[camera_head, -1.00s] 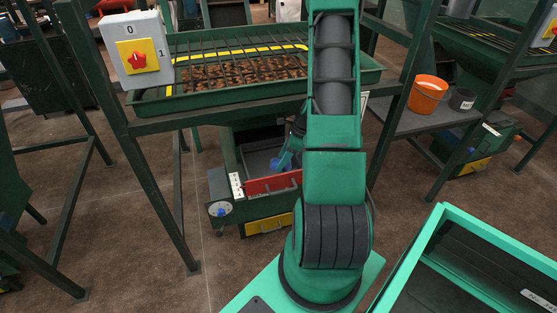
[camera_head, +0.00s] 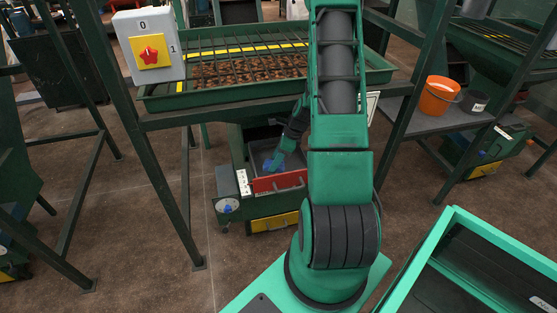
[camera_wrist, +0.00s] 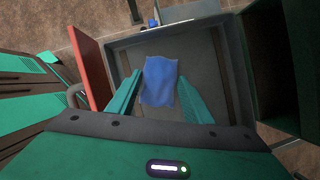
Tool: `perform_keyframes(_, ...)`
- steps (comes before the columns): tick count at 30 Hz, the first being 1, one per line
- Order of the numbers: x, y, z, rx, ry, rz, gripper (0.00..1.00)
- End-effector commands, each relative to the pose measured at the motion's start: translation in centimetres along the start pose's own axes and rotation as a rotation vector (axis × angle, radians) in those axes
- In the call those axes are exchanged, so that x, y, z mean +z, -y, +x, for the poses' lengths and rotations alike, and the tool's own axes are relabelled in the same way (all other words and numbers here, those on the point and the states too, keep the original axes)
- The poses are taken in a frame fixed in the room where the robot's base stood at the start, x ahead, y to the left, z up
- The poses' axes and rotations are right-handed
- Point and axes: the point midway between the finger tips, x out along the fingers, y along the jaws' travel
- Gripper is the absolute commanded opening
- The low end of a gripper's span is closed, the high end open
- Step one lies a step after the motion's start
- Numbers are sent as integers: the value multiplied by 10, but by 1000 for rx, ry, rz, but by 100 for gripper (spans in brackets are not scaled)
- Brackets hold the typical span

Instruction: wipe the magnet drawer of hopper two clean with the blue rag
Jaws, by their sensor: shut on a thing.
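The magnet drawer is pulled out under the near hopper; its red front (camera_head: 280,185) faces me, and it shows at left in the wrist view (camera_wrist: 88,65). The drawer's grey tray (camera_wrist: 210,45) is open on top. The blue rag (camera_wrist: 160,82) is in my gripper (camera_wrist: 157,98), between the two teal fingers, over the tray floor. In the head view the rag (camera_head: 271,165) is inside the drawer, behind the red front. Whether the rag presses on the floor I cannot tell. My forearm hides the drawer's right surroundings.
Above the drawer is a green hopper (camera_head: 160,99) with a grid over brown contents. A grey switch box (camera_head: 148,47) with a red knob hangs at its left corner. An orange bucket (camera_head: 437,96) stands on a shelf at right. Frame legs flank the drawer.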

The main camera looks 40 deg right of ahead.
Motion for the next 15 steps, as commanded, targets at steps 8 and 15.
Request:
perform_keyframes(8, 8, -4, 5, 0, 0, 0, 25)
perform_keyframes(15, -2, 0, 1, 0, -1, 3, 25)
